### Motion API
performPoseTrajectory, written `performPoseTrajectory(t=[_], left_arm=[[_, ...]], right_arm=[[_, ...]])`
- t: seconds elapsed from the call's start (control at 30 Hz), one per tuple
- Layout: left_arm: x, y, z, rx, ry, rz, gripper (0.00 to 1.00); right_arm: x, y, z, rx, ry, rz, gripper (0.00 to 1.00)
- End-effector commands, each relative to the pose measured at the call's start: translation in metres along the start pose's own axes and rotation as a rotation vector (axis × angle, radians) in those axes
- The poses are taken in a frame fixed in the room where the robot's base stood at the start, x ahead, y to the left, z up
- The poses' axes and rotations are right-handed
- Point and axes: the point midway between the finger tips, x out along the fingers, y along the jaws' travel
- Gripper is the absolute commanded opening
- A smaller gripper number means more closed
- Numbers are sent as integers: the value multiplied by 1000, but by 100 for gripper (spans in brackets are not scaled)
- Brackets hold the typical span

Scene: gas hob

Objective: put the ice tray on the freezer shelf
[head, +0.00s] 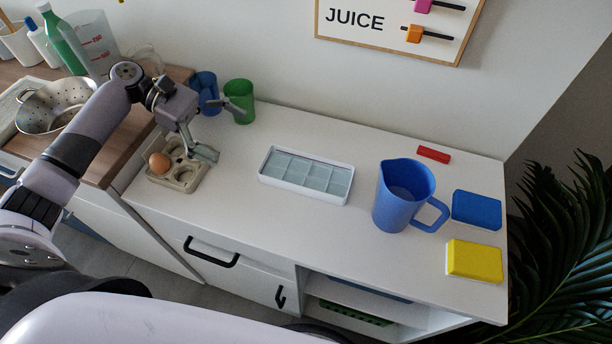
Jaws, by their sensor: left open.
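The ice tray (306,175) is a white rectangular tray with pale blue-grey compartments. It lies flat in the middle of the white counter. My left gripper (219,129) is open and empty, to the left of the ice tray and apart from it. Its fingers are over the counter near the egg carton and the green cup. I cannot make out a freezer shelf for certain. Below the counter are closed fronts with black handles and an open compartment (345,292) at the right. My right gripper is not in view.
An egg carton (187,178) with one brown egg sits left of the tray. Blue (206,90) and green cups (239,101) stand behind. A blue jug (395,199), blue box (476,210), yellow box (474,261) and red block (433,154) are right. The counter around the tray is clear.

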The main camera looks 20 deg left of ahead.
Motion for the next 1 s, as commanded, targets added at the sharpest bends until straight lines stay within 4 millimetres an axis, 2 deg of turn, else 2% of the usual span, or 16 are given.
performPoseTrajectory(t=[0.1, 0.33, 0.5, 0.73, 1.0], left_arm=[[28, -1, 2, 3, -2, -5, 94], [76, -1, 2, 4, -1, -4, 94], [95, 0, 1, 3, 2, -2, 94], [108, 1, 2, 4, 0, -2, 94], [146, 3, 4, 2, 1, -2, 94]], right_arm=[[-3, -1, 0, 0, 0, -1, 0], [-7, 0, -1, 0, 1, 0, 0], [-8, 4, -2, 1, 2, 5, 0], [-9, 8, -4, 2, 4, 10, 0], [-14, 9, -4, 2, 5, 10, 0]])
